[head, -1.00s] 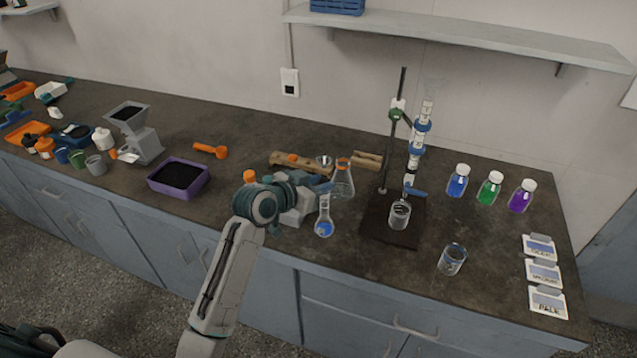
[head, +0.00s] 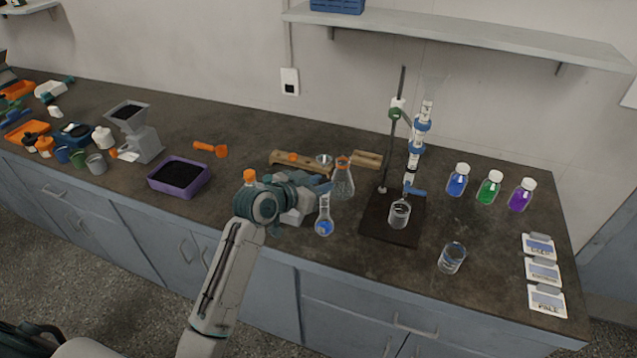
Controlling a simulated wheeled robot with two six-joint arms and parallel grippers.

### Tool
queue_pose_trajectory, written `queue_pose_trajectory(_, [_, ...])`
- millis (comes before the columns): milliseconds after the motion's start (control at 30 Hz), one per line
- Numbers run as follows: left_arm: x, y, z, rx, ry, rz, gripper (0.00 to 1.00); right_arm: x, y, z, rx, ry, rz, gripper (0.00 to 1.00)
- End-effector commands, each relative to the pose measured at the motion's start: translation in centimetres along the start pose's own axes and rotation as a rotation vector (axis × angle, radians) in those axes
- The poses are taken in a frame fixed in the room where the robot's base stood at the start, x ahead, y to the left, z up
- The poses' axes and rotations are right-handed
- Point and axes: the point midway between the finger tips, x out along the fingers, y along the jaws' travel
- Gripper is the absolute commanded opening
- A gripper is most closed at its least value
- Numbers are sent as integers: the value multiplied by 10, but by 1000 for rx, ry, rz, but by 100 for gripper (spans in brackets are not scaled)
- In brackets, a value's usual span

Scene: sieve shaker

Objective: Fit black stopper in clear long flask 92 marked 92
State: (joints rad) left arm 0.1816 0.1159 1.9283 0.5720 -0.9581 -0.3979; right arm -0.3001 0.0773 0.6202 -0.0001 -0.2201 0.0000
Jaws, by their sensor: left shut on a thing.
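A clear long-necked flask (head: 324,226) with a round, blue-marked body is upright near the front middle of the bench. Its number is too small to read. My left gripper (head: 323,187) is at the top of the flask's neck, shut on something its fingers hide. I cannot tell whether that is a stopper or the neck itself. No black stopper can be made out. My right gripper is not in view.
A conical flask (head: 343,181) with an orange top stands close behind the long flask. A burette stand (head: 402,225) with a beaker (head: 399,215) is to the right. Another beaker (head: 452,258) is near the front edge. A purple tray (head: 190,188) is left of my arm.

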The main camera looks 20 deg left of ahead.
Motion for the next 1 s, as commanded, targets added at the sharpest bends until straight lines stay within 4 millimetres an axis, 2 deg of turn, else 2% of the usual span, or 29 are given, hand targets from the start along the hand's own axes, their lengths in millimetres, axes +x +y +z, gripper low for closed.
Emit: queue_pose_trajectory(1000, [1,0,2,0,0,0,6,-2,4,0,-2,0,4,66])
